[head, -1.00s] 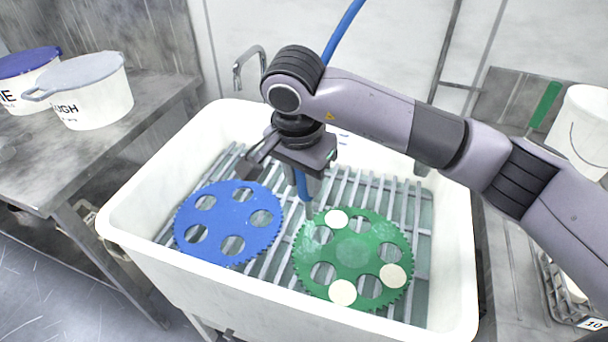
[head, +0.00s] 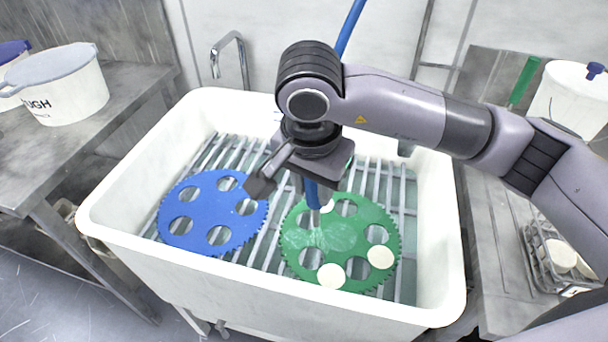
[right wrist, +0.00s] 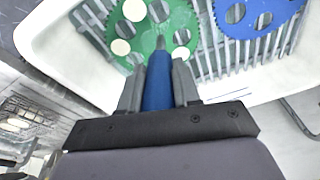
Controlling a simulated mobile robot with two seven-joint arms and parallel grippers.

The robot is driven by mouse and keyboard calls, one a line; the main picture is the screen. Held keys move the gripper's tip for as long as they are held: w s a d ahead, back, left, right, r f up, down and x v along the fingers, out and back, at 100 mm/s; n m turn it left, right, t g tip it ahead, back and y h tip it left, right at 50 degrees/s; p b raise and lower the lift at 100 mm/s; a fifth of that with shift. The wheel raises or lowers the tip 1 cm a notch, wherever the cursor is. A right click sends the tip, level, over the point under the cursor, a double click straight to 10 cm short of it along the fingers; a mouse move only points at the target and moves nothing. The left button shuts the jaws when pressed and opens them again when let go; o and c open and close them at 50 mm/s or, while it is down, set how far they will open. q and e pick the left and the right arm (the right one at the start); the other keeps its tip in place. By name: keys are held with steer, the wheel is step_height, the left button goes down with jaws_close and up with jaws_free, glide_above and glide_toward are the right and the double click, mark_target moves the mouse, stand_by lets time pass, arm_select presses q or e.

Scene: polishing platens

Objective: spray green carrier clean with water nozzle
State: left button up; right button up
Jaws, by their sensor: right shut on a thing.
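The green carrier (head: 345,232) is a toothed disc with round holes, lying flat on the slatted rack in the white sink. Pale round discs sit in some of its holes; one is partly hidden behind the nozzle. In the right wrist view, the green carrier (right wrist: 182,20) is at the top centre. My right gripper (head: 312,182) is shut on the blue water nozzle (right wrist: 158,82), which points down over the carrier's upper left part. Faint pale streaks show below its tip in the head view. My left gripper is not in view.
A blue toothed carrier (head: 212,211) lies on the rack to the left. The sink's white rim (head: 250,303) surrounds both carriers. A faucet (head: 240,62) stands behind.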

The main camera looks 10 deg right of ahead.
steer(key=s+d, duration=0.1)
steer(key=s, duration=0.2)
steer(key=s+d+b, duration=0.1)
steer(key=s, duration=0.1)
steer(key=shift+d, duration=0.35)
steer(key=shift+w, duration=0.1)
stand_by(0.6)
steer(key=w+d+b, duration=0.2)
steer(key=d+b, duration=0.4)
steer(key=d, duration=0.6)
stand_by(0.6)
stand_by(0.6)
